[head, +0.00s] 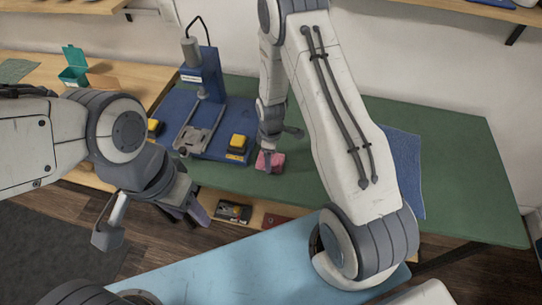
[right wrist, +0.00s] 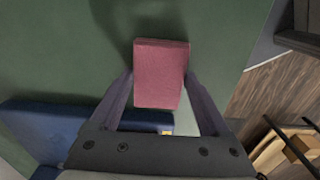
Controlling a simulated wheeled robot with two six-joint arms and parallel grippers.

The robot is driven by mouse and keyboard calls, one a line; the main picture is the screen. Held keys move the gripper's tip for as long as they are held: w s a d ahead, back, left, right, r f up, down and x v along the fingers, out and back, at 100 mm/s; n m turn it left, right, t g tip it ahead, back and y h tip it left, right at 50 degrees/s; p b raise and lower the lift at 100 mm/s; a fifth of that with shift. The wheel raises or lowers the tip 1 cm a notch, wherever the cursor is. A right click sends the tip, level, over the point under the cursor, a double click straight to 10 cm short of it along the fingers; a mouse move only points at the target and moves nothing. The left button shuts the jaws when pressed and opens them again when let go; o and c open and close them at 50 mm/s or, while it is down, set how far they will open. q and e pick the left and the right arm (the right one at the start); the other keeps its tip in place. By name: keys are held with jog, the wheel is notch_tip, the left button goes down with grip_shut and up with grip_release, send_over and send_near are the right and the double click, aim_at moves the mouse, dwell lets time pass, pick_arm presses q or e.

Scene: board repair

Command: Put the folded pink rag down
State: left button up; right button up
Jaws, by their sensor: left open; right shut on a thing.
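The folded pink rag (head: 270,162) is a small, thick block at the front part of the green mat (head: 460,190), just right of the blue press base. My right gripper (head: 270,150) reaches down from above and is shut on it. In the right wrist view the rag (right wrist: 160,75) sits between the two fingers of my right gripper (right wrist: 160,95), with green mat around it. I cannot tell whether the rag touches the mat. My left gripper (head: 150,222) is open and empty, in front of the table edge at the left.
A blue press (head: 205,85) stands on the blue base, with a yellow-and-black block (head: 238,143) close left of the rag. A blue cloth (head: 405,165) lies right, partly behind my arm. A teal open box (head: 74,72) stands at the left. The mat's right side is clear.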

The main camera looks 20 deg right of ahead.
jog(key=shift+f, duration=0.2)
jog(key=o, duration=1.2)
jog(key=shift+c, duration=0.2)
jog(key=shift+r, duration=0.1)
